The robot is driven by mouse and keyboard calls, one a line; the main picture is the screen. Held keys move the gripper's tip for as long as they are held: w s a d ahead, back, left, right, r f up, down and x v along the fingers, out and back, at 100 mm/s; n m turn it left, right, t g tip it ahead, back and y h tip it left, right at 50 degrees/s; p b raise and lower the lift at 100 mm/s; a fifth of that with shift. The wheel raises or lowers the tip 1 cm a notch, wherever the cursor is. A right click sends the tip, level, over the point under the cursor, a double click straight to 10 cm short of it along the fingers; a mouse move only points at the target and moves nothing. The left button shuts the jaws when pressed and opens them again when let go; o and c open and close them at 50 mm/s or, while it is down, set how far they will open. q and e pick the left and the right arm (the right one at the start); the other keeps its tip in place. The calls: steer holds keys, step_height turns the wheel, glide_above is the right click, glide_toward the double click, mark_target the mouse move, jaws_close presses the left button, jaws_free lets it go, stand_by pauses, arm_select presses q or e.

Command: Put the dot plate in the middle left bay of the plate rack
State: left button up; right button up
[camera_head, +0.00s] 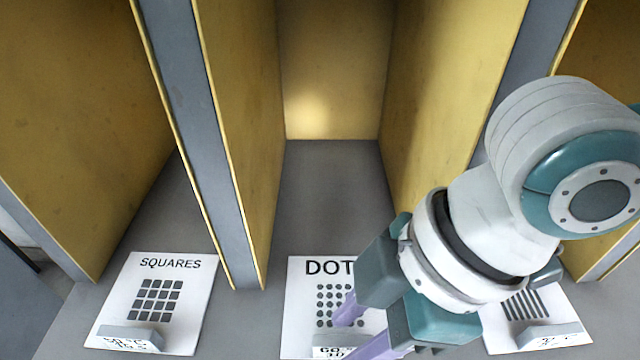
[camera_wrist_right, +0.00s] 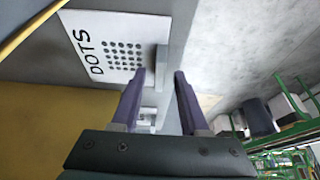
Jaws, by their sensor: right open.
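The dot plate (camera_head: 303,292) is a white sheet marked DOTS with a grid of dark dots. It lies flat on the grey floor at the front of the central bay in the head view. My right gripper (camera_head: 350,322) reaches over it from the right and hides part of it. In the right wrist view the dot plate (camera_wrist_right: 90,50) has a grey raised handle (camera_wrist_right: 162,60) at its edge. My open right gripper (camera_wrist_right: 160,73) has its purple fingertips on either side of that handle's line; contact cannot be told. My left gripper is not in view.
Yellow dividers with grey front edges (camera_head: 205,150) separate the rack's bays. A SQUARES plate (camera_head: 150,290) lies in the bay to the left. A striped plate (camera_head: 530,315) lies to the right, partly behind my arm. Green shelving (camera_wrist_right: 290,135) stands beyond.

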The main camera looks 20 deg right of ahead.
steer(key=p+v, duration=0.2)
steer(key=v, duration=1)
steer(key=a+t+y, duration=0.1)
steer(key=a, duration=0.4)
steer(key=s+d+f+m+t+h, duration=0.1)
steer(key=s+d+f+m+h, duration=0.4)
steer(key=d+m, duration=0.6)
steer(key=shift+s+d+f+m, duration=0.15)
steer(key=shift+s+f+m, duration=0.7)
steer(key=shift+s+m, duration=0.05)
